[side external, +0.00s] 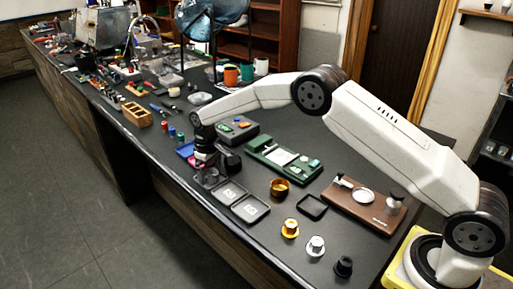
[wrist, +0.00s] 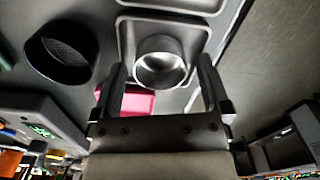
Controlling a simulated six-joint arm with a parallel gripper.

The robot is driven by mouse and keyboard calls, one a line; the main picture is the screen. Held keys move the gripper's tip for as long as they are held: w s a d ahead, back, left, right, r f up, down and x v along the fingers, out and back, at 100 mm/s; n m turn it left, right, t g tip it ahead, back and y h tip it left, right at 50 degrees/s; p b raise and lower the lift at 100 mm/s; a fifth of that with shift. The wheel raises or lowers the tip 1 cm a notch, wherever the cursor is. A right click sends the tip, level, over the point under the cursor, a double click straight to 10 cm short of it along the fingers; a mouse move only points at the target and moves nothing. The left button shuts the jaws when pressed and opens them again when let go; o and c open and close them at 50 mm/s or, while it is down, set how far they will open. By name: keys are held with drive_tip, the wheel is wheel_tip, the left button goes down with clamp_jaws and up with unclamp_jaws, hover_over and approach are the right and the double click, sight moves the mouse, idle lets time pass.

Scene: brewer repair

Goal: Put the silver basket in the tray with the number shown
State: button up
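The silver basket (wrist: 160,68) is a round metal cup. In the wrist view it stands inside a square dark tray (wrist: 127,40). My gripper (wrist: 160,72) is open around the basket, with a gap between each finger and its wall. In the side view my gripper (side external: 207,165) is low over the tray at the far end of the row and mostly hides the basket. Two other trays, a middle one (side external: 218,197) and a near one (side external: 238,215), look empty and have pale number marks too small to read. A grey device (wrist: 40,112) shows green digits, not clearly legible.
A black basket (wrist: 62,52) stands beside the trays. A gold basket (side external: 279,188), a green board (side external: 262,147) and a brown board (side external: 352,202) lie to the right. Gold (side external: 290,229), silver (side external: 316,246) and black (side external: 343,267) pieces stand near the front edge.

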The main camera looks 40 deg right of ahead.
drive_tip(key=shift+r, duration=0.1)
wheel_tip(320, 180, up, 13)
idle(0.9)
drive_tip(key=shift+s+d, duration=0.1)
idle(0.5)
drive_tip(key=s+d+f+m+t, duration=0.1)
drive_tip(key=s+d+f, duration=0.1)
drive_tip(key=s, duration=0.8)
drive_tip(key=s+d+f+m, duration=0.1)
drive_tip(key=s+d+f, duration=0.1)
drive_tip(key=s, duration=0.8)
drive_tip(key=s+d+f+m+t, duration=0.1)
drive_tip(key=s+d+f, duration=0.1)
drive_tip(key=s, duration=0.9)
drive_tip(key=shift+d+t, duration=0.3)
drive_tip(key=shift+d, duration=0.25)
